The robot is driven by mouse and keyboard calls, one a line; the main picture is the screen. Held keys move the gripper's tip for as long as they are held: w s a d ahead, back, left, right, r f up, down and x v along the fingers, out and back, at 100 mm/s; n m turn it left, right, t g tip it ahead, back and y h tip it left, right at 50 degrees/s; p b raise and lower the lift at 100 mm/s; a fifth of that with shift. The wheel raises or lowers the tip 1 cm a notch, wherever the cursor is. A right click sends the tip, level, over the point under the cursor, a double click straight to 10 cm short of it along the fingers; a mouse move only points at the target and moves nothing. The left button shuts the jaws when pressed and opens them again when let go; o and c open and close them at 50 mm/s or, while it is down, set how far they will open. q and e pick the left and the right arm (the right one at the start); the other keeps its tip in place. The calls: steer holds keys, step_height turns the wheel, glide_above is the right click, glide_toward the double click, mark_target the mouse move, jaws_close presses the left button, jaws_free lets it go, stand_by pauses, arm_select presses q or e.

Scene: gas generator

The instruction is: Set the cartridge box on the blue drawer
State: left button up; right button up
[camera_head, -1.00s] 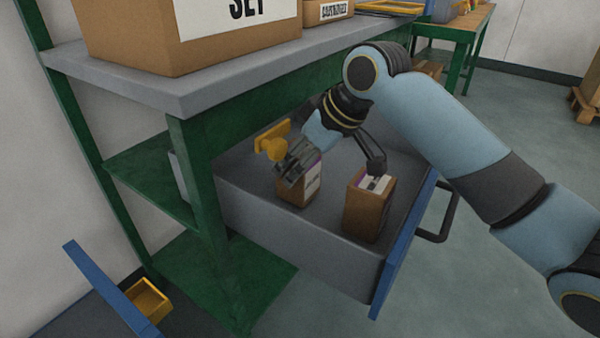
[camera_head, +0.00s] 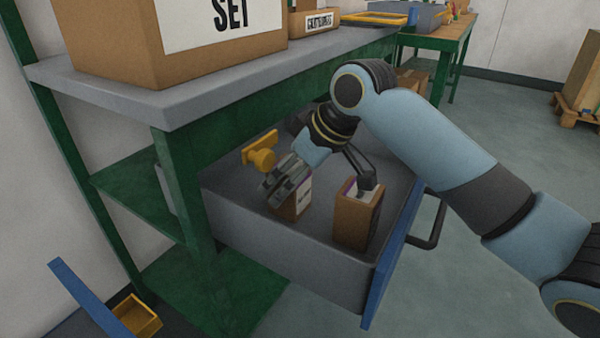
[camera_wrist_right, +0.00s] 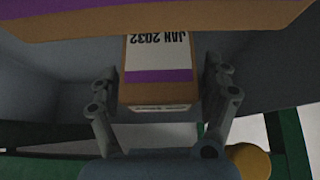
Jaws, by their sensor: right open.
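Two small brown cardboard boxes stand upright in the open grey drawer (camera_head: 275,245) with a blue front. I cannot tell which is the cartridge box. The left box (camera_head: 296,203) is partly hidden by a finger of my right gripper (camera_head: 320,186). In the right wrist view, a box marked "JAN 2032" with a purple band (camera_wrist_right: 158,75) lies between the open fingers of my right gripper (camera_wrist_right: 162,92). Another box (camera_wrist_right: 200,18) crosses the top of that view. My left gripper is not in view.
A grey-topped green workbench (camera_head: 190,105) stands over the drawer, with a large box marked "SET" (camera_head: 115,45) and a smaller labelled box (camera_head: 308,24) on it. A yellow knob-like part (camera_head: 262,158) is close to the gripper. Bare drawer floor shows between the boxes.

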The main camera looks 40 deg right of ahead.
steer(key=shift+r, duration=0.25)
steer(key=shift+p+v, duration=0.6)
steer(key=shift+v, duration=0.4)
steer(key=s+d+p, duration=0.1)
steer(key=s, duration=0.3)
steer(key=s+d+r+p, duration=0.1)
steer(key=s+d+p, duration=0.1)
steer(key=s, duration=0.1)
steer(key=s+d+r+p, duration=0.1)
steer(key=s+p, duration=0.1)
steer(key=s, duration=0.2)
steer(key=shift+s+d+r, duration=0.2)
steer(key=shift+s+d, duration=0.1)
steer(key=shift+d, duration=0.1)
arm_select(q)
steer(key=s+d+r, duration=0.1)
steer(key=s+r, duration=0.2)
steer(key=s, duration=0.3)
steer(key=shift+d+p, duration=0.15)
steer(key=shift+p, duration=0.2)
arm_select(e)
steer(key=shift+s+d+f, duration=0.15)
steer(key=shift+s+d, duration=0.05)
steer(key=shift+s, duration=0.3)
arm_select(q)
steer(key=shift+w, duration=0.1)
